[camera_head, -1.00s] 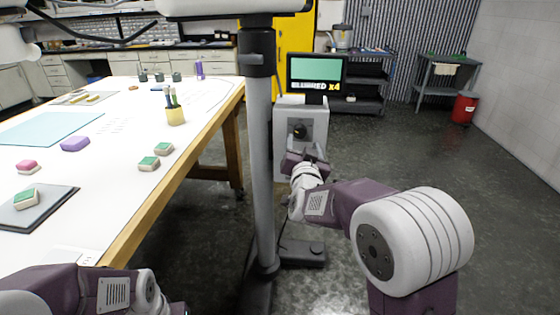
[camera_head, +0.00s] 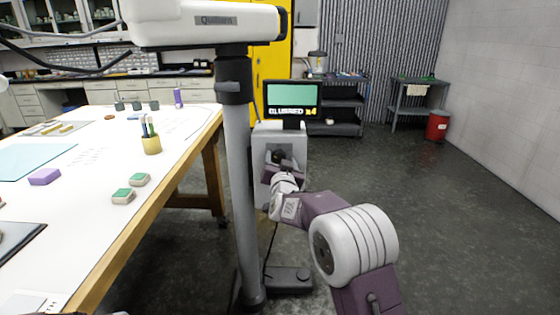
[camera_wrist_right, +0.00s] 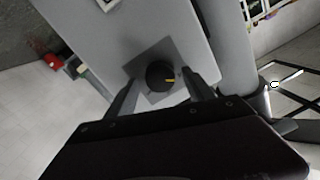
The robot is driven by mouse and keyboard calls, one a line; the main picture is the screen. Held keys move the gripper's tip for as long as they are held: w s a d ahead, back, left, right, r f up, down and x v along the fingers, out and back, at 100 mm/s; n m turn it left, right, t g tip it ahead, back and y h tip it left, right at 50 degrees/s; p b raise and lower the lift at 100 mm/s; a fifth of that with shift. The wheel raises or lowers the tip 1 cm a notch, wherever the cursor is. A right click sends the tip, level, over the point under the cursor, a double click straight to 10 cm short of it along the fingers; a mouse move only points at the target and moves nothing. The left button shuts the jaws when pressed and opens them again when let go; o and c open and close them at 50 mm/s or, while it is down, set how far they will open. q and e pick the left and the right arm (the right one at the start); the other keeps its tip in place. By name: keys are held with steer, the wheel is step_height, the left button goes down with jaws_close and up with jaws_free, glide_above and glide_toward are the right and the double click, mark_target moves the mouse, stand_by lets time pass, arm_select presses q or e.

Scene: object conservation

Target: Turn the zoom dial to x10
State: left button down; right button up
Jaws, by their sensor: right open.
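The zoom dial (camera_wrist_right: 160,75) is a round black knob with a yellow pointer mark, on a dark square plate on the front of a light grey box (camera_head: 292,135). In the head view the dial (camera_head: 279,155) is partly covered by my right gripper (camera_head: 282,168). In the right wrist view my right gripper (camera_wrist_right: 162,90) is open, with one finger on each side of the dial and a gap visible to both. A screen (camera_head: 292,97) above the box reads "BLURRED x4". My left gripper is out of view.
A grey column (camera_head: 238,180) with a white head unit stands just left of the box. A white-topped table (camera_head: 100,185) with small blocks and a pen cup (camera_head: 151,144) fills the left. A red bin (camera_head: 437,126) stands far right. The floor at right is clear.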

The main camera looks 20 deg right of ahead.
steer(key=shift+c, duration=0.3)
jaws_close()
steer(key=shift+f+m+b, duration=0.2)
steer(key=shift+m+b, duration=0.5)
steer(key=shift+b, duration=0.25)
steer(key=shift+m+t+h+b, duration=0.3)
steer(key=shift+m+h+b, duration=0.1)
steer(key=shift+m+b, duration=4.3)
steer(key=shift+m+p, duration=0.45)
steer(key=shift+m, duration=0.45)
